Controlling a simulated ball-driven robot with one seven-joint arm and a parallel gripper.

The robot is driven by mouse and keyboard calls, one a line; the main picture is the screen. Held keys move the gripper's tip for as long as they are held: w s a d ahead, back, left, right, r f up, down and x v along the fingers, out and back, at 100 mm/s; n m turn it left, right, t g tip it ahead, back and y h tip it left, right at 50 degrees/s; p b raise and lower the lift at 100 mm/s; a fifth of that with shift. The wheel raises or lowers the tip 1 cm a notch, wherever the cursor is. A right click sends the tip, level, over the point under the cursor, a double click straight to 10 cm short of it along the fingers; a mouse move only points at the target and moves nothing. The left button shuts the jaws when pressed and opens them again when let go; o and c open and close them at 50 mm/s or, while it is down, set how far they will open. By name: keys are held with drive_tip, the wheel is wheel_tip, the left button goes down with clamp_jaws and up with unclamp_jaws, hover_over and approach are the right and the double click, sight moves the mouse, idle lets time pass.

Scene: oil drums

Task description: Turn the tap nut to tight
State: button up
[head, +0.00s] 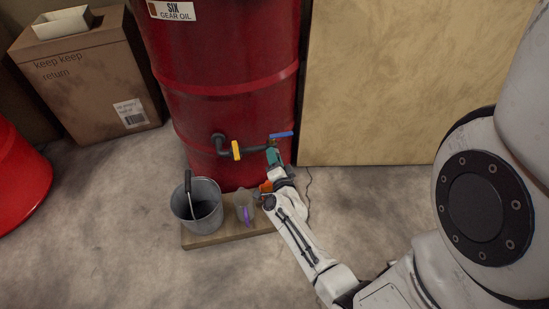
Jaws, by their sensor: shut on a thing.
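The tap assembly comes out of the red drum (224,75) as a dark elbow pipe (219,142). A yellow nut-like collar (236,150) sits on the pipe, and a blue lever (282,135) lies roughly level above the right end. My gripper (272,156) is at the right end of the tap, below the blue lever and to the right of the yellow collar. It is shut on part of the tap there, near a teal piece. The exact part between the fingers is too small to tell. How tight the nut is cannot be seen.
A grey bucket (207,213) and a clear jug (244,207) with a purple handle stand on a wooden board (215,241) below the tap. A cardboard box (85,85) stands left. A large tan panel (400,80) stands right. A thin cable lies behind my arm.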

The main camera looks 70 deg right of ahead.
drive_tip(key=o, duration=1)
drive_tip(key=shift+o, duration=0.2)
drive_tip(key=p+v, duration=0.1)
drive_tip(key=v, duration=1)
drive_tip(key=shift+p, duration=0.4)
drive_tip(key=shift+w, duration=0.1)
